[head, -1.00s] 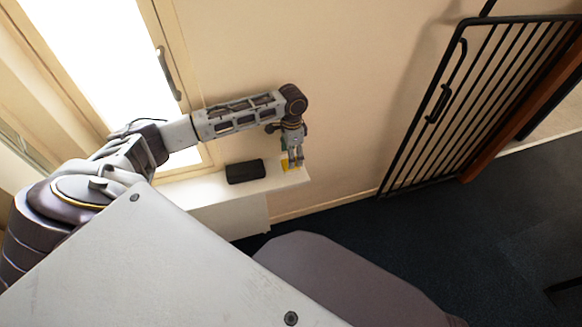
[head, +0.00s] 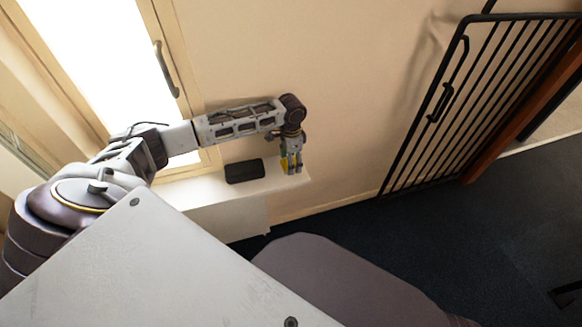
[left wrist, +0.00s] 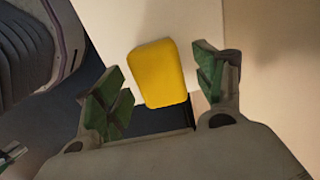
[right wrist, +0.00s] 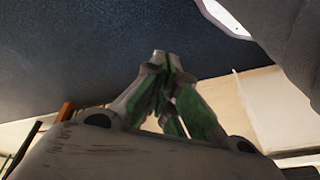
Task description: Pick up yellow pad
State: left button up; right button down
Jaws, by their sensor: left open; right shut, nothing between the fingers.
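The yellow pad (left wrist: 159,74) shows in the left wrist view as a rounded block between the two spread green-lined fingers of my left gripper (left wrist: 158,84). There is a visible gap on both sides of it. In the head view my left gripper (head: 291,170) points down at the right end of the white ledge, and only a bit of the yellow pad (head: 284,168) shows beside the fingers. I cannot tell how far the fingertips are above it. My right gripper (right wrist: 165,62) is shut and empty, its fingertips together, seen only in the right wrist view.
A black box (head: 245,171) lies on the white ledge (head: 210,187) left of my left gripper. A window (head: 105,60) and a beige wall stand behind. A black barred gate (head: 470,105) is at the right, with clear dark floor (head: 450,230) in front.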

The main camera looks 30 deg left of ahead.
pick_arm(q)
jog(key=shift+f, duration=0.7)
pick_arm(e)
jog(key=shift+s+a+r, duration=0.1)
jog(key=shift+s+r, duration=0.15)
jog(key=shift+r, duration=0.3)
jog(key=shift+f, duration=0.1)
pick_arm(q)
jog(key=c, duration=1.1)
pick_arm(e)
jog(key=shift+w, duration=0.1)
pick_arm(q)
jog(key=shift+r, duration=0.1)
